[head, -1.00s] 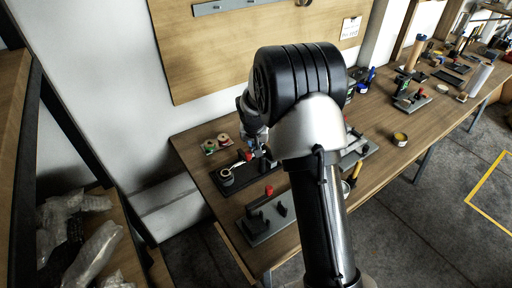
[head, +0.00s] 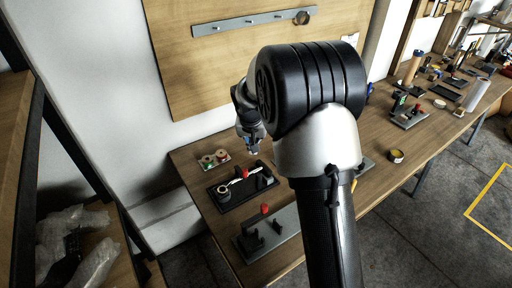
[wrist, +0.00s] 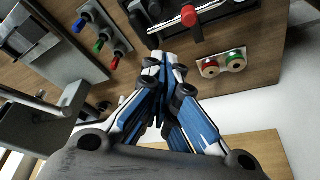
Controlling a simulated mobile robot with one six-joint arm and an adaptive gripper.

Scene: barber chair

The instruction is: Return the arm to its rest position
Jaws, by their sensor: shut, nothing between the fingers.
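My arm stands in the middle of the head view, its large black elbow raised over the workbench (head: 408,152). My gripper (head: 253,152) hangs beyond the elbow, above the bench's left end, partly hidden by my own arm. In the wrist view my gripper (wrist: 164,58) has its blue and white fingers together with nothing held. It is above the bench and apart from the things on it.
A black tray (head: 225,204) with a tape roll and red part lies under my gripper. A grey fixture (head: 285,222) with a red knob is nearer. A wooden board (head: 215,75) hangs on the wall behind. Shelving stands at far left.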

